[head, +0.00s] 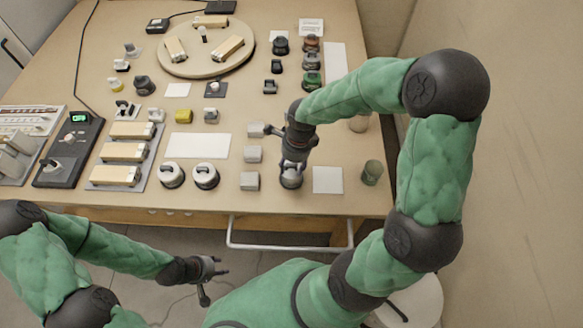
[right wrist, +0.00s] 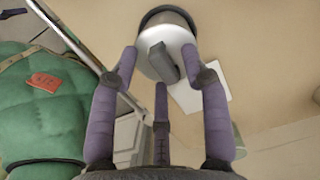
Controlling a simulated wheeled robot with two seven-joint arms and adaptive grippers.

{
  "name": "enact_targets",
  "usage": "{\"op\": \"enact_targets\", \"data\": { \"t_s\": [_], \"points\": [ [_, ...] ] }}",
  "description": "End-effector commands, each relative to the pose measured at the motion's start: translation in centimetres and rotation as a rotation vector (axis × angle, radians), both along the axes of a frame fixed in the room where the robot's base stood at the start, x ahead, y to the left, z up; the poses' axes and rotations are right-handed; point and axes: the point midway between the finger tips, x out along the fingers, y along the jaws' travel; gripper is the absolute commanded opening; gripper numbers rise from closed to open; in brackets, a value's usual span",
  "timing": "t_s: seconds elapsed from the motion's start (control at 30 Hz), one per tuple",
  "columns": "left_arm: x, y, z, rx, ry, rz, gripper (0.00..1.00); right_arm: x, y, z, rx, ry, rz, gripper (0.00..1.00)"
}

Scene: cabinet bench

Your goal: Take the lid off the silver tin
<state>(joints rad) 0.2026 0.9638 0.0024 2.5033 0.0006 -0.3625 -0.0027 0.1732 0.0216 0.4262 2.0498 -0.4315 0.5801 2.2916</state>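A round tin (head: 291,182) stands near the front of the bench, largely covered by my right gripper (head: 290,163), which points down at it. In the right wrist view its pale lid (right wrist: 148,38) has a grey upright grip (right wrist: 163,62) and a dark rim around it. The three fingers of my right gripper (right wrist: 160,62) are spread around the lid's grip, with visible space between; contact cannot be told. My left gripper (head: 213,278) hangs in front of the bench, low, its fingers apart and empty.
Grey blocks (head: 250,181) sit close to the left of the tin. A white square (head: 327,180) and a green cup (head: 372,172) are at the right.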

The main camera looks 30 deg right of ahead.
Motion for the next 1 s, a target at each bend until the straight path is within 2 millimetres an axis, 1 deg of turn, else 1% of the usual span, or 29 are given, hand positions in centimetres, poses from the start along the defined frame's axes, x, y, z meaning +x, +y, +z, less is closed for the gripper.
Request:
{"op": "enact_targets", "data": {
  "t_s": [0.03, 0.1, 0.43, 0.57, 0.73, 0.83, 0.97, 1.0],
  "points": [
    [0.0, 0.0, 0.0, 0.0, 0.0, 0.0, 0.4, 0.0, 0.0, 0.0, 0.0, 0.0, 0.0, 0.25],
    [0.0, 0.0, 0.0, 0.0, 0.0, 0.0, 0.4, 0.0, 0.0, 0.0, 0.0, 0.0, 0.0, 0.06],
    [0.0, 0.0, 0.0, 0.0, 0.0, 0.0, 0.4, 0.0, 0.0, 0.0, 0.0, 0.0, 0.0, 0.06],
    [0.0, 0.0, 0.2, 0.0, 0.0, 0.0, 0.4, 0.0, 0.0, 0.4, 0.0, -0.001, 0.0, 0.06],
    [0.0, 0.0, 0.8, 0.0, 0.0, 0.0, 0.4, 0.1, 0.0, 1.9, -0.001, -0.002, 0.0, 0.06],
    [0.0, 0.0, 1.4, 0.0, 0.0, 0.0, 0.4, 0.1, 0.0, 3.6, 0.0, -0.004, 0.0, 0.06],
    [0.0, 0.0, 2.5, 0.0, 0.0, 0.0, 0.4, 0.1, 2.2, 6.0, 0.0, -0.004, 0.006, 0.06],
    [0.0, 0.0, 2.8, 0.0, 0.0, 0.0, 0.4, 0.2, 2.9, 6.9, 0.0, -0.004, 0.007, 0.06]
  ]
}}
